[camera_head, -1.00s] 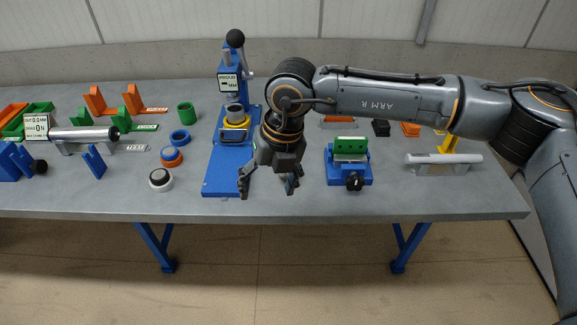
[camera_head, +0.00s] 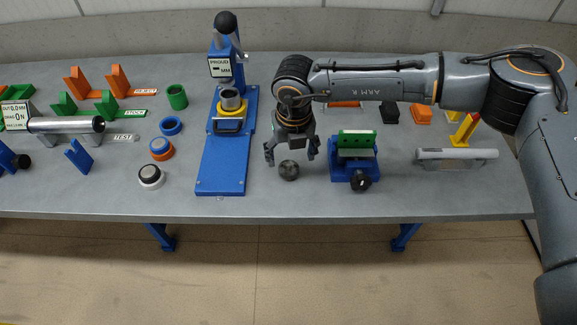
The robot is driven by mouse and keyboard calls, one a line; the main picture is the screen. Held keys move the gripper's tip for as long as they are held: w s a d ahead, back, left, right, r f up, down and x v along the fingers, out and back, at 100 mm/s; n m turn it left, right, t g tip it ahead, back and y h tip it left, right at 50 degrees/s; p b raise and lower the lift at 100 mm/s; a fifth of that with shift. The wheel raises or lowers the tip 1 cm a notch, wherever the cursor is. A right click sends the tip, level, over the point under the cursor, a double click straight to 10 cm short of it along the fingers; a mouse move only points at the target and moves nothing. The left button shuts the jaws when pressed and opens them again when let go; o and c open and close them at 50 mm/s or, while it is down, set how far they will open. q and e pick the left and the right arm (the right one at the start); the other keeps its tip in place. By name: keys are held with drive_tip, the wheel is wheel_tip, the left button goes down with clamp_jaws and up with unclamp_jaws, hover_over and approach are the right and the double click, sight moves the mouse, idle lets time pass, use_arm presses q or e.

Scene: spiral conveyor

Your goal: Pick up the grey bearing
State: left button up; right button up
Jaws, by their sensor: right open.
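A small dark grey round piece (camera_head: 289,170), which looks like the grey bearing, lies on the table between the blue press and the blue vise. My right gripper (camera_head: 291,153) points down just behind and above it. Its two fingers are spread, with nothing held between them. The piece shows in front of the fingers and looks apart from them. My left gripper is not in view.
The blue press (camera_head: 222,172) stands left of my gripper, holding a grey and yellow part. The blue vise (camera_head: 345,172) with a green block is close on the right. Colored rings, including a white-black one (camera_head: 151,176), lie left. The front table strip (camera_head: 290,203) is clear.

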sight(289, 167)
drive_tip(key=shift+w+a+f+p, duration=0.1)
drive_tip(key=shift+w+f+p, duration=0.05)
drive_tip(key=shift+f+p, duration=0.4)
drive_tip(key=shift+w+a+f+p, duration=0.1)
drive_tip(key=shift+w+f+p, duration=0.05)
drive_tip(key=shift+f+p, duration=0.4)
drive_tip(key=shift+w+a+f, duration=0.1)
drive_tip(key=shift+w+f, duration=0.05)
drive_tip(key=shift+f, duration=0.45)
drive_tip(key=shift+w+f, duration=0.1)
drive_tip(key=shift+f, duration=0.5)
drive_tip(key=shift+f+p, duration=0.3)
drive_tip(key=shift+f, duration=0.1)
drive_tip(key=shift+c, duration=0.8)
drive_tip(key=c, duration=1.2)
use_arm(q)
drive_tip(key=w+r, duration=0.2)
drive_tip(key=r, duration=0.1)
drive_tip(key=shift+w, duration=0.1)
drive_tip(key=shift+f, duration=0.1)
